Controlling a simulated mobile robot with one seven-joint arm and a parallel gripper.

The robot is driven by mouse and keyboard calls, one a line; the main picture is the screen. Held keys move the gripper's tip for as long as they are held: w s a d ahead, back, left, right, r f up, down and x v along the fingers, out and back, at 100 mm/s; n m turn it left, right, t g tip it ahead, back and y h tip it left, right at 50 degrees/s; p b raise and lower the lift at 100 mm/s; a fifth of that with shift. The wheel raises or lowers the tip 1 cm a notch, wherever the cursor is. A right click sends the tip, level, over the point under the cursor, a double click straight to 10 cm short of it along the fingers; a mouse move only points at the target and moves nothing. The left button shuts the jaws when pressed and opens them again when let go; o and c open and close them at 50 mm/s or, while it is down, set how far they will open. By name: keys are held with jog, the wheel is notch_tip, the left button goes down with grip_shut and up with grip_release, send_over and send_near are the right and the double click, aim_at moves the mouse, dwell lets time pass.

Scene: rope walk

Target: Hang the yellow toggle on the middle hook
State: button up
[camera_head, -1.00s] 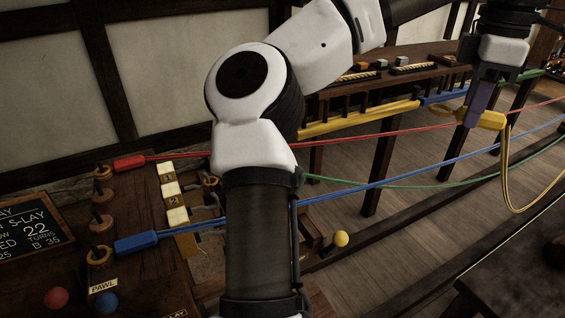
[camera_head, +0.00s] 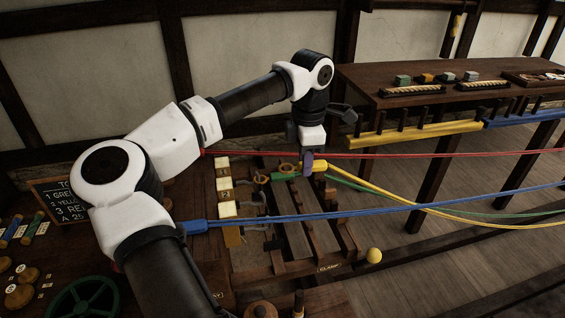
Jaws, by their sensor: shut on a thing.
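My gripper (camera_head: 307,168) points down over the wooden frame beside the numbered white tags. It is shut on the yellow toggle (camera_head: 319,165), with its rope trailing right. The green toggle (camera_head: 285,177) lies just left of the gripper, close to a ringed hook (camera_head: 262,178) on the frame. The other hooks are small and dark beside the white tags (camera_head: 224,186), and I cannot tell clearly which one is the middle hook. The yellow toggle looks apart from the hooks, though the gripper partly hides it.
A blue toggle (camera_head: 192,226) holds a taut blue rope that crosses in front of the frame. A red rope (camera_head: 400,153) runs behind the gripper. A bench (camera_head: 430,90) with pegs stands at the back right.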

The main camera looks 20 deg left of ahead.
aim_at(281, 166)
jog(key=shift+n, duration=0.6)
jog(key=a, duration=0.1)
jog(key=s+a+f, duration=0.1)
jog(key=a, duration=0.1)
jog(key=s+a+f, duration=0.1)
jog(key=a, duration=0.1)
jog(key=shift+f, duration=0.1)
notch_tip(281, 166, down, 6)
jog(key=b, duration=0.4)
jog(key=shift+f, duration=0.25)
jog(key=shift+f+b, duration=0.1)
jog(key=shift+b, duration=0.3)
jog(key=o, duration=0.9)
jog(key=shift+r+p, duration=2.45)
jog(key=shift+r, duration=1.65)
